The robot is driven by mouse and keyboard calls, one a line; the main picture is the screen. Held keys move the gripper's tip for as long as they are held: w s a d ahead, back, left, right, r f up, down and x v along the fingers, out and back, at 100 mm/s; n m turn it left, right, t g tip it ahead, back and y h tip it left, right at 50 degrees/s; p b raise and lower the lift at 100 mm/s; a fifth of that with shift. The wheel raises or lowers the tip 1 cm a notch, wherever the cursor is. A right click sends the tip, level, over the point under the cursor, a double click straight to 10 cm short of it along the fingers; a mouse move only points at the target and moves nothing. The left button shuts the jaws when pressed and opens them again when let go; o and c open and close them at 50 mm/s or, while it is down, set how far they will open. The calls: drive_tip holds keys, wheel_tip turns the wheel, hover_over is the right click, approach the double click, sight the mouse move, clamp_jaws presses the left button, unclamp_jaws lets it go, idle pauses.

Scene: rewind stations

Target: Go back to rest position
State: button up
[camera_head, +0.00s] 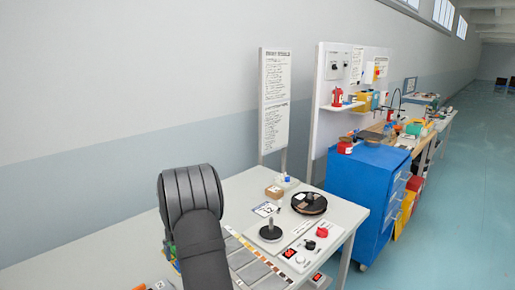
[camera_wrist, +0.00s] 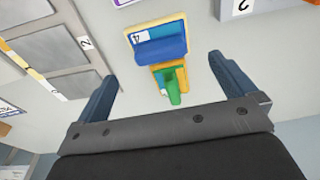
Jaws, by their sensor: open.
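In the head view my dark arm rises at the lower middle and hides part of the table; the fingers are not visible there. Beyond the fingers, in the wrist view, a blue block (camera_wrist: 160,50) sits on a yellow base with a label reading 4. A green piece (camera_wrist: 173,86) on a yellow-orange base is beside it, close to the line between the fingertips. I cannot tell their distance from the fingers.
The light table (camera_head: 240,195) holds a dark spool (camera_head: 309,203), a black disc with a post (camera_head: 271,232), and a panel with a red knob (camera_head: 322,232). Grey numbered plates (camera_wrist: 50,45) lie left in the wrist view. A blue cabinet (camera_head: 365,190) and a wall stand beyond.

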drive_tip(key=f, duration=0.5)
drive_tip(key=shift+w+a+f, duration=0.2)
drive_tip(key=shift+a+f, duration=0.05)
drive_tip(key=shift+f, duration=0.05)
wheel_tip(320, 180, up, 5)
drive_tip(key=shift+w+f, duration=0.1)
drive_tip(key=shift+f, duration=0.1)
drive_tip(key=s+d+r, duration=0.2)
drive_tip(key=d+r, duration=0.5)
drive_tip(key=d, duration=0.5)
drive_tip(key=shift+n, duration=0.6)
drive_tip(key=d+f, duration=0.1)
drive_tip(key=d, duration=0.4)
drive_tip(key=d+f, duration=0.2)
drive_tip(key=d, duration=0.3)
drive_tip(key=d+f, duration=0.2)
drive_tip(key=d, duration=0.3)
drive_tip(key=shift+w+d+f, duration=0.1)
drive_tip(key=shift+d+f, duration=0.15)
drive_tip(key=shift+d, duration=0.15)
drive_tip(key=shift+f, duration=0.4)
drive_tip(key=shift+r, duration=0.1)
